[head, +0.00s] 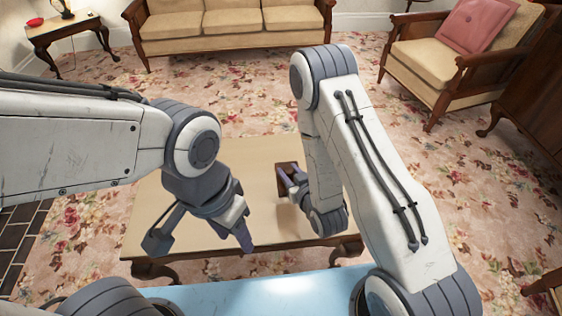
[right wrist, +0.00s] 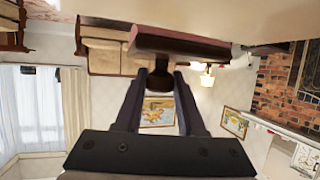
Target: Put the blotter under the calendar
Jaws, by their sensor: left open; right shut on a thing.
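The blotter (head: 286,171) is a dark red-brown block over the table, partly hidden by my right gripper (head: 293,187) in the head view. In the right wrist view the blotter (right wrist: 190,45) shows as a long dark bar with a round knob, and the fingers of my right gripper (right wrist: 160,76) are shut on that knob. Whether the blotter touches the tabletop I cannot tell. My left gripper (head: 202,236) is open and empty above the table's front left part. I cannot make out the calendar in either view; my arms cover parts of the table.
The low wooden table (head: 265,210) has a clear pale top around the grippers. A sofa (head: 230,28) stands behind it, an armchair (head: 440,60) at back right, a side table (head: 70,27) at back left. A brick fireplace (right wrist: 290,85) shows in the right wrist view.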

